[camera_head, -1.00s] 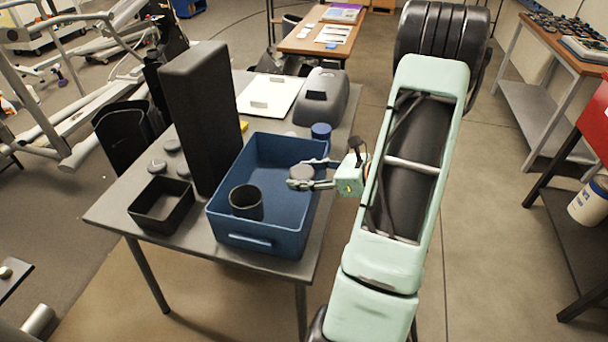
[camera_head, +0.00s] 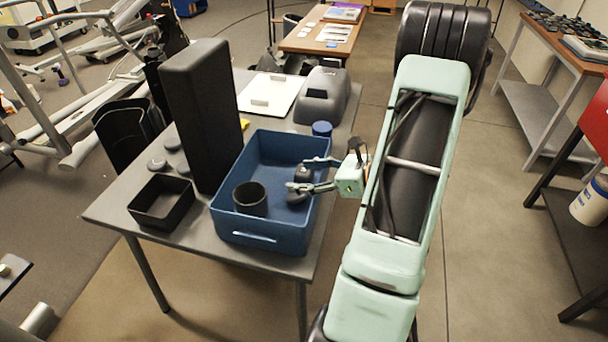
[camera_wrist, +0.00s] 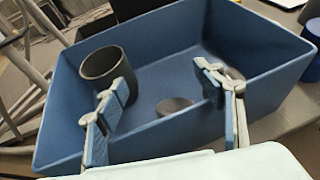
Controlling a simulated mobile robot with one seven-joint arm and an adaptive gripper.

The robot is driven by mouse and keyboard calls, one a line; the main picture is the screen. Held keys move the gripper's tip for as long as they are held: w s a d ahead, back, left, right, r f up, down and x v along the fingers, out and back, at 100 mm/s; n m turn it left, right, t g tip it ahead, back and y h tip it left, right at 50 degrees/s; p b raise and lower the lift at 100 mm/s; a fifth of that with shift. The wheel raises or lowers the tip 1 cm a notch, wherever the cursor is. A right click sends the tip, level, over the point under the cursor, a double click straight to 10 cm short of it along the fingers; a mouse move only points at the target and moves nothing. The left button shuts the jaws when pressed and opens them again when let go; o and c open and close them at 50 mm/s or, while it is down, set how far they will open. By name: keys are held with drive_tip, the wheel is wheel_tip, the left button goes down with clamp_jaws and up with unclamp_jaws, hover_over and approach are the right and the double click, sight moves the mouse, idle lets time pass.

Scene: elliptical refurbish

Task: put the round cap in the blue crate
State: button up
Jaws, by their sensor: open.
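The blue crate (camera_head: 262,228) stands on the grey table. My gripper (camera_head: 310,174) is open, its fingers over the crate's right side. In the wrist view my gripper (camera_wrist: 165,100) has its two fingers apart with nothing held between them. A dark round cap (camera_head: 296,196) lies inside the crate, below the fingers; it also shows in the wrist view as a dark disc (camera_wrist: 174,105) on the crate floor. A second dark round piece (camera_wrist: 236,73) is partly hidden behind the right finger. A black cup (camera_head: 250,198) stands inside the crate at the near left.
A tall black block (camera_head: 203,115) and a small black tray (camera_head: 160,201) stand left of the crate. Small grey discs (camera_head: 157,165) lie behind the tray. A blue cylinder (camera_head: 322,129) and a dark grey housing (camera_head: 323,95) stand behind the crate.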

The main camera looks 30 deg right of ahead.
drive_tip(key=p+v, duration=0.1)
drive_tip(key=v, duration=1.1)
drive_tip(key=shift+r, duration=0.45)
